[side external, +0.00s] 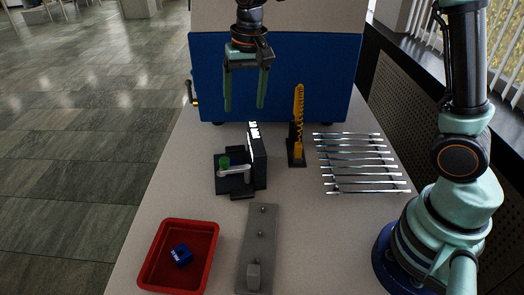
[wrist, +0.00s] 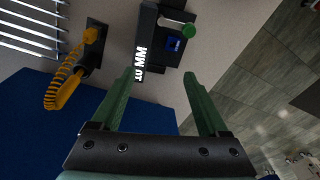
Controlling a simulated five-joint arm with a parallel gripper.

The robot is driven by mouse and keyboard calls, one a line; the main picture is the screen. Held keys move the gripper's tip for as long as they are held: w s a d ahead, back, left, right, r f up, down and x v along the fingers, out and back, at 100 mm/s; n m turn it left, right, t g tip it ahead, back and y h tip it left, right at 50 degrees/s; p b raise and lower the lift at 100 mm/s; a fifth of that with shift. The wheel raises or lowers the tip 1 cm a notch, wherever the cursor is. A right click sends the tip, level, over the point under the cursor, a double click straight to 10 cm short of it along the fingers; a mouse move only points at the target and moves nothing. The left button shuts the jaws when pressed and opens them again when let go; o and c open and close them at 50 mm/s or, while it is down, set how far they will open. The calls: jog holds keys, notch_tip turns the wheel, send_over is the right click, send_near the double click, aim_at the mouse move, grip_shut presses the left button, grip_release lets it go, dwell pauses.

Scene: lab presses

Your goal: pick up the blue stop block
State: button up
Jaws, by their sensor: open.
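A small blue block (side external: 181,256) with white marking lies inside the red tray (side external: 150,277) at the lower left of the side view. A second small blue piece (wrist: 174,43) with light marking shows on the black press (wrist: 149,22), beside its green knob, in the wrist view. I cannot tell which is the stop block. The press (side external: 258,165) stands mid-table in the side view; the second blue piece is not clear there. My gripper (side external: 244,108) is open and empty, fingers down, above and behind the press. Its green fingers also show in the wrist view (wrist: 160,76).
An orange coiled part on a black stand (side external: 298,120) is right of the press. Several metal rods (side external: 360,160) lie farther right. A grey plate with studs (side external: 261,222) lies beside the tray. A blue panel (side external: 290,80) rises behind. Table between them is clear.

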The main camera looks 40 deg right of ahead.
jog(key=shift+m+g, duration=0.7)
jog(key=shift+m, duration=0.1)
jog(key=w+a+f, duration=0.1)
jog(key=f, duration=0.3)
jog(key=w+f, duration=0.1)
jog(key=f, duration=0.3)
jog(key=w+a+f, duration=0.1)
jog(key=f, duration=0.4)
jog(key=shift+w+a, duration=0.3)
jog(key=shift+a+f, duration=0.15)
jog(key=shift+f, duration=1.2)
jog(key=shift+a+f, duration=0.15)
jog(key=shift+f, duration=1.15)
grip_shut()
